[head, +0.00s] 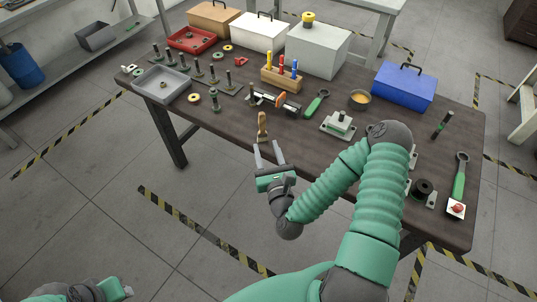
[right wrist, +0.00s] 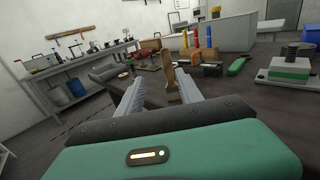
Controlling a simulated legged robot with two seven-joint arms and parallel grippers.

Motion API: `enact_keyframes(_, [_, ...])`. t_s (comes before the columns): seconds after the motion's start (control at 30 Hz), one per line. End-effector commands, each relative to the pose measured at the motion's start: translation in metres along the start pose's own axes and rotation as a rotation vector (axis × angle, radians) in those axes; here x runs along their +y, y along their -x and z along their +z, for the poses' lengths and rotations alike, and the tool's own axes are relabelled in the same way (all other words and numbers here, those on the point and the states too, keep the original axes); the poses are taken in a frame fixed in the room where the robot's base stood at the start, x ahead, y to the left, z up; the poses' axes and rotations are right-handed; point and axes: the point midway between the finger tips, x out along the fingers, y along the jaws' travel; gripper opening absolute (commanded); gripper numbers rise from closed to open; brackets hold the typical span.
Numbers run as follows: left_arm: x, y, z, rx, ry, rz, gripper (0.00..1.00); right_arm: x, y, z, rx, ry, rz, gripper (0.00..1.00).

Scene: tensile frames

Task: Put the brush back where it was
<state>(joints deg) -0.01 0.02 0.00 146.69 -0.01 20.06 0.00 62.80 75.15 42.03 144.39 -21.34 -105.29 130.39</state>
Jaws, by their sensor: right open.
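The brush (head: 262,127), a small wooden-handled thing, is at the table's near edge in the head view. It also shows in the right wrist view (right wrist: 169,78), just beyond the fingertips. I cannot tell exactly how it rests on the table. My right gripper (head: 269,153) is open and empty just in front of the brush, its fingers pointing at it; the fingers also show in the right wrist view (right wrist: 163,84). My left gripper (head: 117,289) is only partly in view at the lower left, away from the table; its jaws are not clear.
Bare tabletop lies left of the brush.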

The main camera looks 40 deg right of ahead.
Motion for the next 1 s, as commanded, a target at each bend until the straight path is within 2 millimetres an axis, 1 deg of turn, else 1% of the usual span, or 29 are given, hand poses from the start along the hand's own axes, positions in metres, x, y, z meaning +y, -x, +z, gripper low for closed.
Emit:
enact_keyframes(0.03, [0.0,0.008,-0.002,0.0,0.0,0.0,0.4,0.0,0.009,0.002,0.006,-0.002,0.001,0.43])
enact_keyframes(0.1, [0.0,0.01,-0.003,0.001,0.0,0.0,0.4,-0.001,0.017,0.001,0.005,-0.002,0.0,0.43])
enact_keyframes(0.17, [0.0,0.011,-0.003,0.001,0.0,0.0,0.4,0.001,0.021,0.0,0.008,0.016,0.013,0.43])
enact_keyframes(0.23, [0.0,0.011,-0.003,0.001,0.0,0.0,0.4,0.017,0.022,-0.006,0.033,0.129,0.086,0.43])
enact_keyframes(0.27, [0.0,0.01,-0.003,0.001,0.0,0.0,0.4,0.029,0.022,-0.011,0.053,0.221,0.145,0.43])
enact_keyframes(0.3, [0.0,0.01,-0.003,0.001,0.0,0.0,0.4,0.048,0.023,-0.021,0.081,0.386,0.247,0.43])
enact_keyframes(0.37, [0.0,0.01,-0.003,0.001,0.0,0.0,0.4,0.076,0.029,-0.042,0.12,0.712,0.442,0.43])
enact_keyframes(0.4, [0.0,0.01,-0.003,0.001,0.0,0.0,0.4,0.09,0.037,-0.057,0.134,0.965,0.587,0.43])
enact_keyframes(0.47, [0.0,0.01,-0.003,0.001,0.0,0.0,0.4,0.099,0.051,-0.075,0.136,1.349,0.802,0.43])
enact_keyframes(0.5, [0.0,0.01,-0.003,0.001,0.0,0.0,0.4,0.099,0.06,-0.082,0.122,1.588,0.94,0.43])
enact_keyframes(0.53, [0.0,0.01,-0.003,0.001,0.0,0.0,0.4,0.096,0.067,-0.083,0.106,1.755,1.04,0.43])
enact_keyframes(0.57, [0.0,0.01,-0.003,0.001,0.0,0.0,0.4,0.092,0.074,-0.082,0.085,1.911,1.141,0.43])
enact_keyframes(0.6, [0.0,0.01,-0.003,0.001,0.0,0.0,0.4,0.086,0.084,-0.076,0.046,2.1,1.274,0.43])
enact_keyframes(0.63, [0.0,0.01,-0.003,0.001,0.0,0.0,0.4,0.082,0.091,-0.068,0.009,2.223,1.373,0.43])
enact_keyframes(0.7, [0.0,0.01,-0.003,0.001,0.0,0.0,0.4,0.073,0.112,-0.048,-0.103,2.438,1.598,0.43])
enact_keyframes(0.77, [0.0,0.009,-0.003,0.001,0.0,0.0,0.4,0.069,0.131,-0.03,-0.22,2.545,1.767,0.43])
enact_keyframes(0.8, [0.0,0.009,-0.003,0.001,0.0,0.0,0.4,0.068,0.143,-0.02,0.288,-2.494,-1.794,0.43])
enact_keyframes(0.9, [0.0,0.009,-0.002,0.001,0.0,0.0,0.4,0.067,0.166,-0.004,0.406,-2.314,-1.78,0.43])
enact_keyframes(1.0, [0.0,0.009,-0.002,0.001,0.0,0.0,0.4,0.065,0.174,0.0,0.45,-2.248,-1.781,0.43])
